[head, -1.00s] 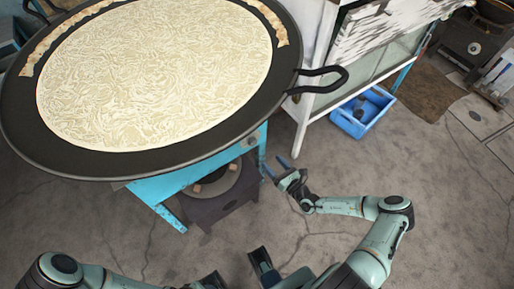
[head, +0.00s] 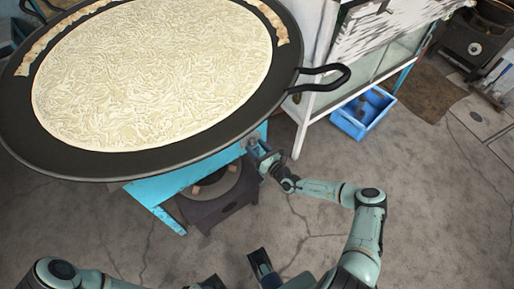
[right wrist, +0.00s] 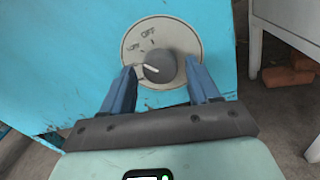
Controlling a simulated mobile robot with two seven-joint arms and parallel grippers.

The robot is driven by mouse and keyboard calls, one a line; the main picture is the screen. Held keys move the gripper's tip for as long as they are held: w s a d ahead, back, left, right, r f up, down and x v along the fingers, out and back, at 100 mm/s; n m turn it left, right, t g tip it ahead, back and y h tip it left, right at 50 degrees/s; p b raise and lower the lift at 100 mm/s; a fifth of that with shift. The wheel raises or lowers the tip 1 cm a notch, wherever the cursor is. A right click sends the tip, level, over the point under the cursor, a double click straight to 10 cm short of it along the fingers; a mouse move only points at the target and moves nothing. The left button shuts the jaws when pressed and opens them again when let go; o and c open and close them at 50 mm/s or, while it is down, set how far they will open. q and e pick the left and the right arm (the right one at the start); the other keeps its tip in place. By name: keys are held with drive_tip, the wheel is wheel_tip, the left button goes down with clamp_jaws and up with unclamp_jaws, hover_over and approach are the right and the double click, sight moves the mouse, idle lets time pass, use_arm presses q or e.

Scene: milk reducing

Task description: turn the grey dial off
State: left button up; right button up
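The grey dial (right wrist: 158,66) is a round knob on a pale round plate with worn lettering, on a blue panel. Its white pointer mark points left and slightly up in the right wrist view. My right gripper (right wrist: 154,88) is open, with one blue finger on each side of the knob's lower part. I cannot tell whether the fingers touch it. In the head view my right gripper (head: 262,154) is at the blue stand's right front corner, in front of the dial. My left arm (head: 85,277) shows at the bottom left; its gripper cannot be made out clearly.
A large black pan (head: 60,164) with a pale flat sheet of food sits above the blue stand (head: 165,187). Its handle (head: 330,78) juts out near my right arm. A dark burner (head: 213,208) stands below. A blue crate (head: 352,126) lies at right. The front floor is clear.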

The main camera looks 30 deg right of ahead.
drive_tip(key=c, duration=0.7)
drive_tip(key=shift+c, duration=0.2)
drive_tip(key=shift+m, duration=0.3)
drive_tip(key=m+p, duration=0.1)
drive_tip(key=m, duration=0.1)
drive_tip(key=shift+m+p, duration=0.3)
drive_tip(key=shift+p, duration=0.1)
drive_tip(key=m, duration=0.4)
drive_tip(key=shift+a+f+m+p, duration=0.1)
drive_tip(key=shift+m+p, duration=0.3)
drive_tip(key=o, duration=1.1)
drive_tip(key=shift+t, duration=0.3)
drive_tip(key=shift+c, duration=0.2)
